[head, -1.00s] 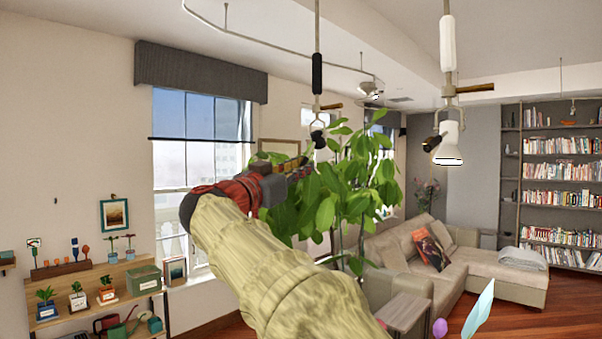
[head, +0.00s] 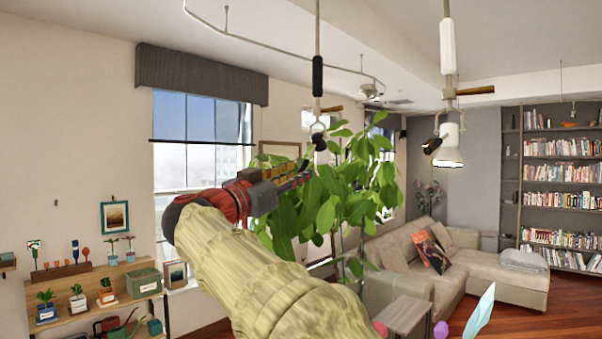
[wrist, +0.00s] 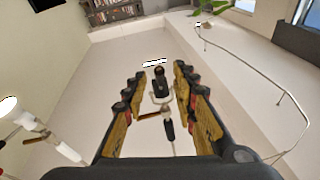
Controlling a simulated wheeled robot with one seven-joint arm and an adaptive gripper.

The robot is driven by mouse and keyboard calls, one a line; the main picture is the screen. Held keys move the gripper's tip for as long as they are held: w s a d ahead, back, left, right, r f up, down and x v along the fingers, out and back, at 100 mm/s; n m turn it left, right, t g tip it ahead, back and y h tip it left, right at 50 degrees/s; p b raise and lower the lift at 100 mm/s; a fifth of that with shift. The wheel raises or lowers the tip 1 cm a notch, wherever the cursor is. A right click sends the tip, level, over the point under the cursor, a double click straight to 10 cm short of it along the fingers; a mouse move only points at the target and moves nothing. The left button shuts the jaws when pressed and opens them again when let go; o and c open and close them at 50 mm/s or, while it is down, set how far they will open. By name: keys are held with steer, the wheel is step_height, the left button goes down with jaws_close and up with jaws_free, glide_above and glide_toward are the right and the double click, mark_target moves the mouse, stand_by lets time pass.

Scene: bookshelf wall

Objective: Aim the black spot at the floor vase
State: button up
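The black spot (head: 318,140) hangs on a thin rod with a black sleeve and a brass-coloured handle, left of the white spot. My gripper (head: 303,174) is raised just below and left of it, in front of leafy plants. In the wrist view the black spot (wrist: 159,82) shows between the two spread fingers of my gripper (wrist: 155,85). The fingers look apart from it; its depth between them is hard to judge. Reddish twigs (head: 428,195) stand behind the sofa; any floor vase under them is hidden.
The white spot (head: 449,152) hangs to the right, with its own brass-coloured handle. A curved ceiling rail (head: 290,50) runs above. Tall leafy plants (head: 345,190) stand behind my gripper. A beige sofa (head: 400,285), a bookshelf (head: 562,175) and a plant shelf (head: 95,295) stand farther off.

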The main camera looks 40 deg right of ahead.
steer(key=v, duration=0.9)
stand_by(0.3)
steer(key=w+a+f+n+t+y, duration=0.15)
steer(key=f+n+y, duration=0.45)
steer(key=f, duration=0.7)
steer(key=w+a+f+n+y, duration=0.1)
steer(key=a+f+n+y, duration=0.15)
steer(key=f+n, duration=0.85)
steer(key=s+a+f+y+b, duration=0.1)
steer(key=s+a+f+y, duration=0.3)
steer(key=s+f, duration=0.3)
steer(key=s+a+f+y+b, duration=0.2)
steer(key=s+a+f, duration=0.5)
steer(key=f, duration=0.6)
steer(key=s+a+f+y+b, duration=0.2)
steer(key=s+a+f+y, duration=0.3)
steer(key=f, duration=0.5)
steer(key=s, duration=0.2)
steer(key=shift+s+a+y, duration=0.25)
steer(key=shift+s+y, duration=0.05)
steer(key=shift+y, duration=0.05)
